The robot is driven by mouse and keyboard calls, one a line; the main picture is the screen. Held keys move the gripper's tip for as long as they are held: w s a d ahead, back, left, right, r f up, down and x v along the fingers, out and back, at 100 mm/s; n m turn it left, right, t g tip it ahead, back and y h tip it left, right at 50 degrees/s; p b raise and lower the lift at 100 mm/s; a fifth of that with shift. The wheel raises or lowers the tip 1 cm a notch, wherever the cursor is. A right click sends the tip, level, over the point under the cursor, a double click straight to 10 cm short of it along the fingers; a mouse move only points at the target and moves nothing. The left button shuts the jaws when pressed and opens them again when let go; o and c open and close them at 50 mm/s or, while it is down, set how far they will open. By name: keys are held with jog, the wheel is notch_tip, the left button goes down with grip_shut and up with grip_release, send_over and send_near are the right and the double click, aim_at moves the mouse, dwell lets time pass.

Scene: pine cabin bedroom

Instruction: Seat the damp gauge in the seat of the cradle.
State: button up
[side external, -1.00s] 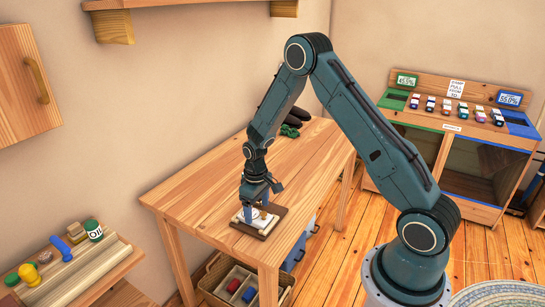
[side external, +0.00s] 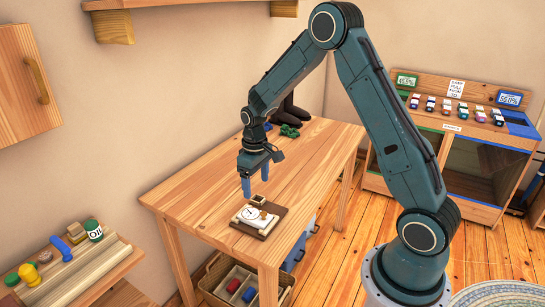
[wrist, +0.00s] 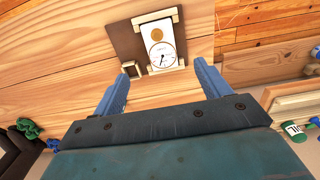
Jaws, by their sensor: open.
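The damp gauge (side external: 250,213) is a white piece with a round dial. It lies face up on the cradle (side external: 272,228), a dark brown board with cream bars, near the front of the wooden table. In the wrist view the gauge (wrist: 161,54) lies between the cream bars of the cradle (wrist: 124,40), its dial end towards my gripper. I cannot tell how deep it sits. My gripper (side external: 255,180) is open and empty, above the table and apart from the gauge. Its two blue fingers also show in the wrist view (wrist: 160,75).
Green objects (side external: 289,131) and dark boots (side external: 290,114) are at the table's far end. A basket (side external: 215,285) is below the table. The middle of the tabletop is clear.

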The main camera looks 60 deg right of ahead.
dwell(0.4)
jog(key=s+a+r+t, duration=0.1)
jog(key=s+a+r, duration=0.1)
jog(key=r, duration=0.3)
jog(key=s+a+r, duration=0.2)
jog(key=r, duration=0.3)
jog(key=s+a+r+t, duration=0.1)
jog(key=s+a+r, duration=0.1)
jog(key=s+r, duration=0.2)
jog(key=s+a+r+t, duration=0.2)
jog(key=s+a+r, duration=0.1)
jog(key=s, duration=0.7)
jog(key=s+a+r+t, duration=0.1)
jog(key=s+a+r, duration=0.2)
jog(key=s+r, duration=0.2)
jog(key=shift+s+r+t, duration=0.15)
jog(key=shift+s+t, duration=0.15)
jog(key=shift+s, duration=0.85)
